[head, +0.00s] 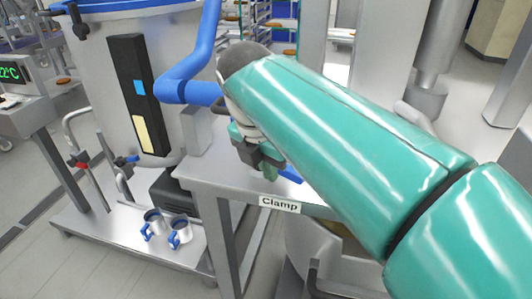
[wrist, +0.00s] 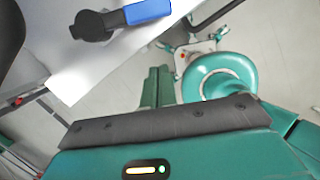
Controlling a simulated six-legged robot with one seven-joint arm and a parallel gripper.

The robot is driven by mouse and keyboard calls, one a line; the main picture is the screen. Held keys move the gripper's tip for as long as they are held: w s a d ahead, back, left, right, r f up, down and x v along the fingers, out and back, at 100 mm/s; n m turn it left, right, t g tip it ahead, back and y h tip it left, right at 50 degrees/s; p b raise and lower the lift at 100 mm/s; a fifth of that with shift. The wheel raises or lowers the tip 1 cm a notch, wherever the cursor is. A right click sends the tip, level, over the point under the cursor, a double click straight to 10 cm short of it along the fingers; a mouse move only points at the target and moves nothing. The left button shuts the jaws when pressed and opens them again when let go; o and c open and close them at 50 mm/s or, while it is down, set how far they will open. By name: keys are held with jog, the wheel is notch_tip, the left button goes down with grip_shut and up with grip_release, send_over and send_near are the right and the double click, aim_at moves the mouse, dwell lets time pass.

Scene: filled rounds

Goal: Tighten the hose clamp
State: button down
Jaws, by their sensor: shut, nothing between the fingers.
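My gripper (head: 268,168) hangs over the small metal table (head: 230,174), in front of the tank in the head view. In the wrist view its two teal fingers (wrist: 157,86) are together with nothing between them. A black round-ended part (wrist: 92,26) with a blue handle (wrist: 148,11) lies at the table's edge, apart from the fingers. It may be the clamp; I cannot tell for sure. A bit of blue (head: 291,174) shows beside my gripper in the head view, and my arm hides the rest. The table front carries a "Clamp" label (head: 279,204).
A thick blue hose (head: 190,91) bends down beside the tank (head: 88,70) and runs behind my gripper. A display stand (head: 25,110) is at far left. Open floor shows at lower left.

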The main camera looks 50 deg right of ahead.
aim_at(280, 174)
jog(key=d+f, duration=0.4)
jog(key=shift+w+f, duration=0.1)
jog(key=shift+f, duration=0.05)
jog(key=shift+d, duration=0.55)
jog(key=shift+d, duration=0.15)
